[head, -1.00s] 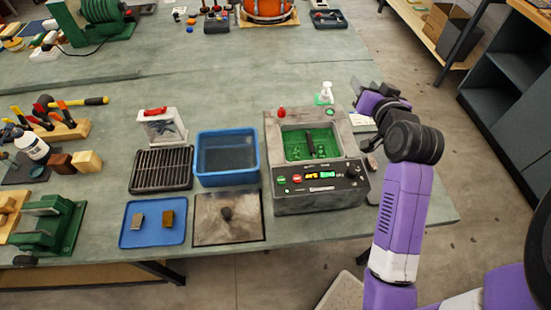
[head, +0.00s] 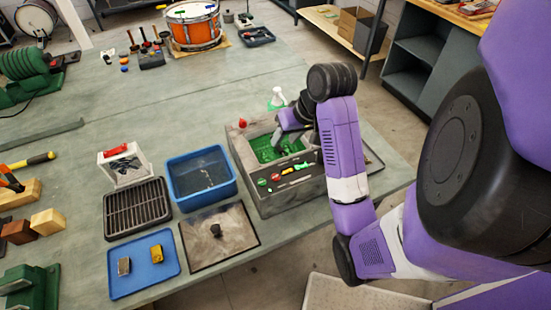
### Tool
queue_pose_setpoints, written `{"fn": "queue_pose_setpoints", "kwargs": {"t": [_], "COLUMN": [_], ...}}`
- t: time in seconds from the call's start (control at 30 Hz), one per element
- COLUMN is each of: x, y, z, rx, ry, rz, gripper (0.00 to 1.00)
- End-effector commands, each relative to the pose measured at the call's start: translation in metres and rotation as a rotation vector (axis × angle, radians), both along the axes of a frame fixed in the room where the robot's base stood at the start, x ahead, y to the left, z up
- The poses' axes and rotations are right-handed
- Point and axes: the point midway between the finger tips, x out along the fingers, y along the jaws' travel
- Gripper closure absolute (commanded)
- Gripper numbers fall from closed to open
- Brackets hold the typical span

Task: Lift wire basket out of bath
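The bath is a grey box-shaped machine (head: 243,159) with green liquid (head: 264,151) in its open top and lit buttons on its front panel. My arm reaches over its back right side. My gripper (head: 283,146) points down into the bath opening, and its fingertips are too small and dark to tell apart. The wire basket cannot be made out clearly; it blends with the green liquid and my gripper covers part of the opening. Whether the gripper touches or holds anything is not visible.
Left of the bath are a blue water tub (head: 202,207), a black wire rack (head: 138,211) and a white box with a red handle (head: 124,165). In front lie a flat metal lid with a knob (head: 220,258) and a blue tray (head: 145,286) with two small blocks. A spray bottle (head: 277,98) stands behind.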

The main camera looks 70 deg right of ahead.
Motion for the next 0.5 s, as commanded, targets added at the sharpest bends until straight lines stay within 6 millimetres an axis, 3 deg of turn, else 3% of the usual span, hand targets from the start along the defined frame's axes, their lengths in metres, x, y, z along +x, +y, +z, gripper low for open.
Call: {"fn": "queue_pose_setpoints", "kwargs": {"t": [0.5], "x": [0.018], "y": [-0.009], "z": [-0.043], "rx": [0.002], "ry": [0.0], "rz": [-0.003], "gripper": [0.6]}}
